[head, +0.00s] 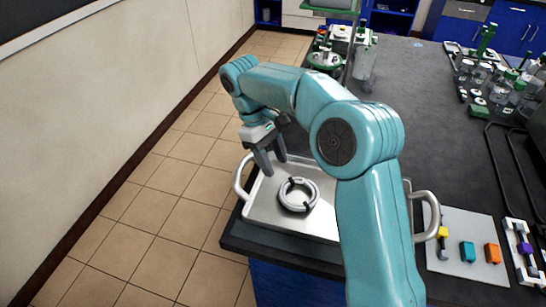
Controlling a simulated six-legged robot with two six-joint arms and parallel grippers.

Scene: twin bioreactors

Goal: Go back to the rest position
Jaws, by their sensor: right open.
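My right arm is teal and reaches up from the bottom of the head view, bending left over the bench corner. Its gripper (271,162) points down with its grey fingers apart and nothing seen between them. It hangs over the left part of a metal tray (262,212) with two looped handles. A grey and dark ring (298,195) lies in the tray, to the right of and below the fingers, apart from them. My arm hides the tray's right part. My left gripper is not in view.
A light panel (463,272) with yellow, teal and orange pieces lies right of the tray. Glassware (490,80) with green parts crowds the dark bench's (425,120) back right. A green-based stand (326,60) is at the far end. Tiled floor (150,200) lies open to the left.

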